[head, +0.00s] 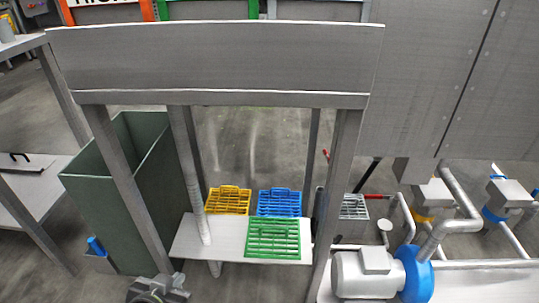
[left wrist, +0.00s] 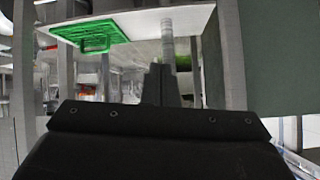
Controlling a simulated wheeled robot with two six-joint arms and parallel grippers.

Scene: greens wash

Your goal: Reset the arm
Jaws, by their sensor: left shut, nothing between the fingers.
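My left gripper (head: 158,288) shows at the bottom edge of the head view, left of centre and partly cut off. It is in front of the low white shelf, near the foot of a grey steel leg. In the left wrist view its dark fingers (left wrist: 160,86) are together with nothing between them. A green grid crate (left wrist: 95,36) on the white shelf shows at the upper left there, apart from the fingers. My right gripper is not in view.
A tall dark-green bin (head: 130,185) stands left. A grey steel frame (head: 210,60) spans above. A pump with a blue flange (head: 415,275) stands right.

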